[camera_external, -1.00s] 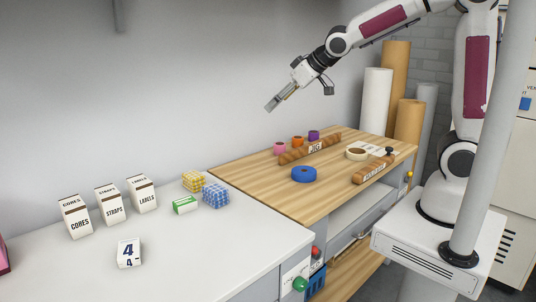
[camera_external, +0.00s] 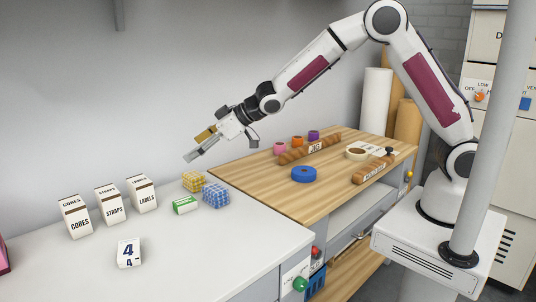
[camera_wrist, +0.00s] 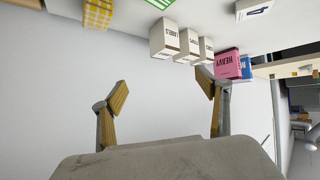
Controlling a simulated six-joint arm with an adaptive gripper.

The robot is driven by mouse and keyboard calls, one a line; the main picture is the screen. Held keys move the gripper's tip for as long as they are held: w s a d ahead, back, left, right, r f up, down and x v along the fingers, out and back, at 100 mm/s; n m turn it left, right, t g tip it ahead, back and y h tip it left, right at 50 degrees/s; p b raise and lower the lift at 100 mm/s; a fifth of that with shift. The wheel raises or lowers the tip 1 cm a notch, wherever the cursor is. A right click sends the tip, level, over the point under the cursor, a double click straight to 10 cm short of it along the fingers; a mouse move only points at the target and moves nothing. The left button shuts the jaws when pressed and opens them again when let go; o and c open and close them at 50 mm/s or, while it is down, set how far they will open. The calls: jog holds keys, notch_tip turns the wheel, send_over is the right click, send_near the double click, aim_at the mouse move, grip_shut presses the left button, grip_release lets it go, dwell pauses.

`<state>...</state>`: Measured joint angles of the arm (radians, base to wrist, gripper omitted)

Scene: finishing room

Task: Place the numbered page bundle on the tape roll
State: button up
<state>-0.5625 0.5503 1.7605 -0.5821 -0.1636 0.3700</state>
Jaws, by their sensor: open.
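The numbered page bundle (camera_external: 129,253) is a small white block marked with a dark 4, lying on the white counter at the front. Its white edge with dark print appears at the top of the wrist view (camera_wrist: 254,8), partly cut off. A blue ring-shaped roll (camera_external: 304,175) lies flat on the wooden bench top, and a cream roll (camera_external: 356,154) lies behind it to the right; I cannot tell which one is the tape roll. My gripper (camera_external: 198,146) is open and empty, in the air above the back of the counter, up and right of the bundle.
Boxes marked CORES (camera_external: 76,216), STRAPS (camera_external: 109,204) and LABELS (camera_external: 142,194) stand left of the yellow (camera_external: 193,181) and blue (camera_external: 215,195) patterned blocks and a green-white box (camera_external: 185,205). A wooden JIG bar (camera_external: 310,148) lies on the bench. The counter around the bundle is clear.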

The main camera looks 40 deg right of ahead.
jog(key=s+a+f+n+g+y, duration=0.25)
jog(key=a+f, duration=0.55)
jog(key=a, duration=0.4)
jog(key=n+g+y, duration=0.2)
send_near(132, 247)
jog(key=x, duration=0.3)
jog(key=shift+s+a+f, duration=0.1)
jog(key=shift+s+f, duration=0.05)
jog(key=shift+f, duration=0.1)
jog(key=shift+m+t+x, duration=0.25)
jog(key=shift+x, duration=1)
jog(key=shift+a, duration=0.15)
jog(key=shift+x, duration=2.45)
jog(key=shift+r, duration=0.1)
